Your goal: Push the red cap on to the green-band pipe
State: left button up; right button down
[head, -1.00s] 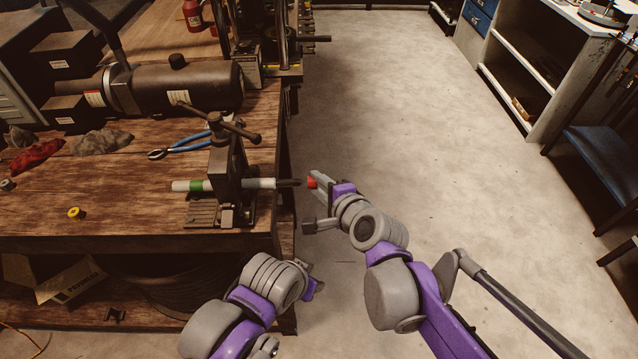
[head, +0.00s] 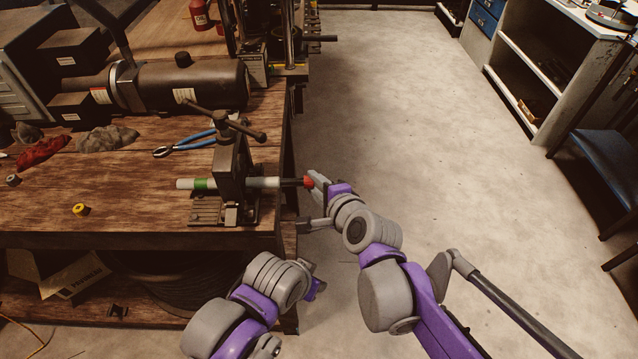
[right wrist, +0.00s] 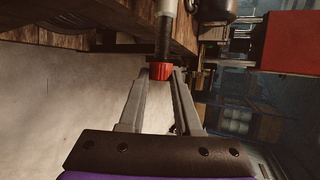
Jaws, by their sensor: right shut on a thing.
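The green-band pipe (head: 258,183) is clamped level in the vise (head: 232,165) on the workbench. Its green band is left of the vise and its dark end sticks out to the right past the bench edge. My right gripper (head: 312,186) is shut on the red cap (head: 308,182), which meets the dark end of the pipe. In the right wrist view the red cap (right wrist: 161,71) sits between the fingertips, in line with the dark pipe end (right wrist: 163,45). How far the cap covers the end is hard to tell. My left gripper (head: 316,289) is low in front of the bench; its fingers are unclear.
Blue-handled pliers (head: 190,145), a yellow ring (head: 80,209) and a red rag (head: 43,152) lie on the workbench (head: 130,190). A dark cylinder machine stands behind. The floor (head: 400,110) right of the bench is clear up to the shelves.

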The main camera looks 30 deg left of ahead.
jog(key=shift+s+a, duration=0.35)
jog(key=shift+a, duration=0.2)
jog(key=c, duration=0.5)
grip_release()
jog(key=v, duration=1)
jog(key=shift+s+d+r+p, duration=0.2)
jog(key=shift+d+p, duration=0.1)
jog(key=shift+p, duration=0.05)
